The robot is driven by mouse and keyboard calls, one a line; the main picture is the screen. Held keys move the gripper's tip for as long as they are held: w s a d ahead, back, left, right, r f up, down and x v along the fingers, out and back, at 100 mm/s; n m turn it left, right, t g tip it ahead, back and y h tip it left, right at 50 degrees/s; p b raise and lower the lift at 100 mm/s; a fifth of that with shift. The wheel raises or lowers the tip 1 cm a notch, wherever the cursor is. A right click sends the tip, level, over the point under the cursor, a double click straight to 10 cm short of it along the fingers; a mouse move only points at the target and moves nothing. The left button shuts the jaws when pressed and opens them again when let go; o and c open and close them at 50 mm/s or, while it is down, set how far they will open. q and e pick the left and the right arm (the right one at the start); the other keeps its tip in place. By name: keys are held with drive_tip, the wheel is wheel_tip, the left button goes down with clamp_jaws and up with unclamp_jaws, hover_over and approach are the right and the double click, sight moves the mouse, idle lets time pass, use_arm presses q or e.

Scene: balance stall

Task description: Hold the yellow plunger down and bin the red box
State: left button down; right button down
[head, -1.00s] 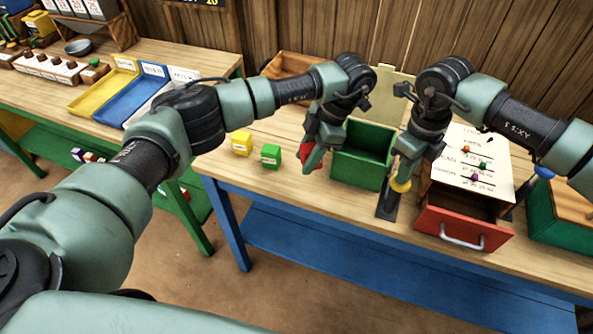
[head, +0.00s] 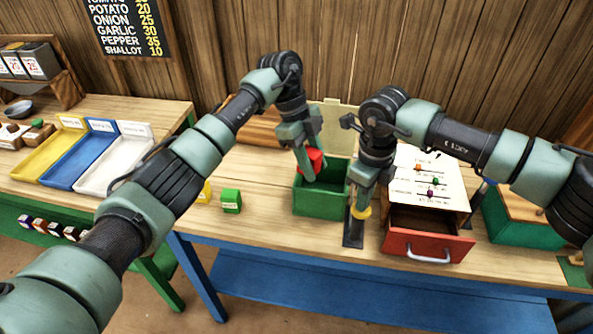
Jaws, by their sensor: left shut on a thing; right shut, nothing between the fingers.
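The red box (head: 313,159) is between the fingers of my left gripper (head: 306,170), over the green bin (head: 319,203). The bin's pale lid (head: 338,122) stands up open behind it. The box overlaps the bin's opening in the picture; how deep it sits I cannot tell. My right gripper (head: 362,205) is shut with nothing between its fingers, at the yellow plunger (head: 361,213), beside the bin. The plunger stands on a dark base (head: 353,236). The gripper's tips hide part of its top, so how far it is pressed is hard to see.
A green box (head: 231,201) and a partly hidden yellow box (head: 206,192) stand left of the bin. A red drawer (head: 429,246) sticks out right of the plunger, under a panel with coloured sliders (head: 432,170). Yellow, blue and white trays lie on the left table.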

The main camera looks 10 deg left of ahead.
use_arm(q)
drive_tip(key=w+d+f+n+t, duration=0.1)
drive_tip(key=w+d+f+n, duration=0.2)
drive_tip(key=w+n, duration=0.1)
drive_tip(key=shift+w+n+t, duration=0.2)
drive_tip(key=shift+n+t, duration=0.1)
drive_tip(key=shift+t, duration=0.1)
use_arm(e)
drive_tip(key=shift+f, duration=0.1)
idle(0.4)
use_arm(q)
drive_tip(key=shift+d, duration=0.1)
drive_tip(key=c, duration=0.9)
unclamp_jaws()
drive_tip(key=shift+o, duration=0.2)
drive_tip(key=v, duration=1.2)
drive_tip(key=shift+f, duration=0.1)
